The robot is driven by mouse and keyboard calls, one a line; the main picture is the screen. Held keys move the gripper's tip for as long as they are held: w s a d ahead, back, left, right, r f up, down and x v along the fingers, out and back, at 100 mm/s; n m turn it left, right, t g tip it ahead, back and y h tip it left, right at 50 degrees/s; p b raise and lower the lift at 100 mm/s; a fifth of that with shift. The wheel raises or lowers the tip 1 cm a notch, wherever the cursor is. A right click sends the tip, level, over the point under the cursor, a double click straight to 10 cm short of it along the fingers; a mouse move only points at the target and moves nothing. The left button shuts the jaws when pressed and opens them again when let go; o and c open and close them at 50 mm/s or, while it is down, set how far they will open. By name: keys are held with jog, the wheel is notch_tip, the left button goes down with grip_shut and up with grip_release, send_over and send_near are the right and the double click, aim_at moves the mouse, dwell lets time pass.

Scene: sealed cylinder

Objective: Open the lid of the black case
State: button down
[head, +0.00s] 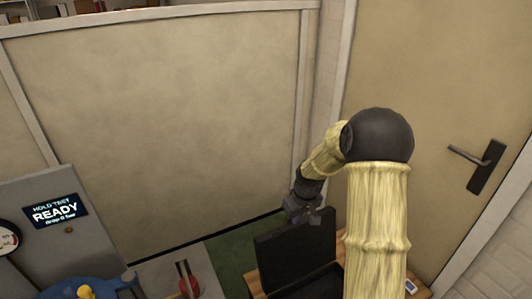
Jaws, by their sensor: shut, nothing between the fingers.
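The black case (318,283) sits on a wooden surface at the bottom of the head view, right of centre. Its lid (292,252) stands raised, with its dark inner face towards me. The lower part of the case is partly hidden by my arm and cut by the picture's bottom edge. My gripper (304,215) is shut and empty at the top edge of the lid. I cannot tell whether it touches the lid.
A wooden table (420,291) carries the case and a small white device (410,287). A grey panel with a READY screen (55,211) stands at left, near a blue round object (85,291) and a red-handled tool (187,283). A door with a black handle (484,166) is at right.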

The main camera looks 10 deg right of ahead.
jog(key=s+a+r+m+p, duration=0.1)
jog(key=s+a+r+p, duration=0.1)
jog(key=s+r, duration=0.5)
jog(key=s+a+r+m+p, duration=0.2)
jog(key=s+r+p, duration=0.3)
jog(key=s, duration=0.9)
notch_tip(320, 180, up, 4)
jog(key=shift+a+f+m+t+h, duration=0.2)
jog(key=shift+a+m+t+h, duration=0.1)
jog(key=shift+a, duration=0.15)
jog(key=c, duration=2.1)
grip_release()
